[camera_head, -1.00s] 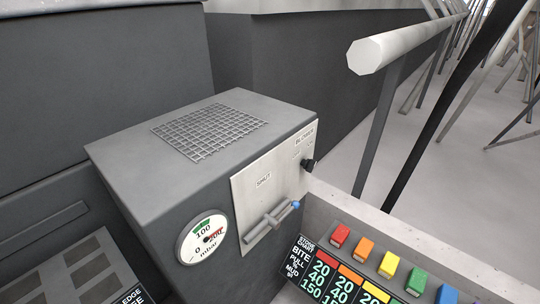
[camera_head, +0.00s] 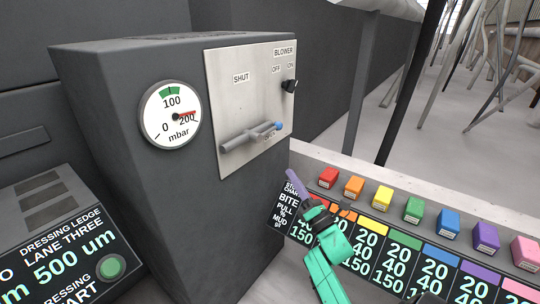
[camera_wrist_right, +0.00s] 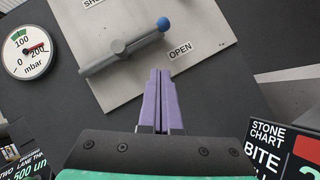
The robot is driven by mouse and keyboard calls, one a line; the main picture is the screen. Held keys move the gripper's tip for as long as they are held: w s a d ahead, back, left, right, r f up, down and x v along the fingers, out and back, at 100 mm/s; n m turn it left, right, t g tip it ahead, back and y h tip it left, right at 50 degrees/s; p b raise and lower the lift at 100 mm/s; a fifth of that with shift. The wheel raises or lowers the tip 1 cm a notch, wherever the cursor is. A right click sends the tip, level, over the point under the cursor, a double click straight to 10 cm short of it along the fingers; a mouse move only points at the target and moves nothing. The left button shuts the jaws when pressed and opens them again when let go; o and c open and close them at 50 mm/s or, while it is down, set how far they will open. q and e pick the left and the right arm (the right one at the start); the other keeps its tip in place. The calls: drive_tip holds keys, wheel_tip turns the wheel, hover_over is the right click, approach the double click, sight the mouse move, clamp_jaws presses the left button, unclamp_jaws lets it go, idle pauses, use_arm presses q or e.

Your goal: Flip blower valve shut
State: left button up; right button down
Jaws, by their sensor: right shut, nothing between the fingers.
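The blower valve (camera_head: 250,137) is a grey pipe and lever on a pale metal panel (camera_head: 225,100) on the dark box's front. Its lever ends in a blue knob (camera_head: 279,126) and lies along the pipe, pointing right beside the OPEN label. The SHUT label (camera_head: 241,78) is higher up. The wrist view shows the valve (camera_wrist_right: 118,48), blue knob (camera_wrist_right: 163,24) and OPEN label (camera_wrist_right: 180,50). My right gripper (camera_head: 291,174) has purple fingers, closed together and empty, below and apart from the knob. It also shows in the wrist view (camera_wrist_right: 160,74). My left gripper is out of view.
A pressure gauge (camera_head: 172,115) reads near 200 in its red zone. A black BLOWER knob (camera_head: 289,86) sits at the panel's right. Coloured blocks (camera_head: 354,186) line the ledge above the stone chart (camera_head: 370,228). A green button (camera_head: 111,267) is at lower left.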

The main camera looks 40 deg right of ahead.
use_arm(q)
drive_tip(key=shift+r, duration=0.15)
use_arm(e)
drive_tip(key=s+d+r+x, duration=0.1)
drive_tip(key=x, duration=1)
drive_tip(key=shift+w+d+r, duration=0.2)
drive_tip(key=shift+d+r, duration=0.2)
drive_tip(key=shift+r, duration=0.15)
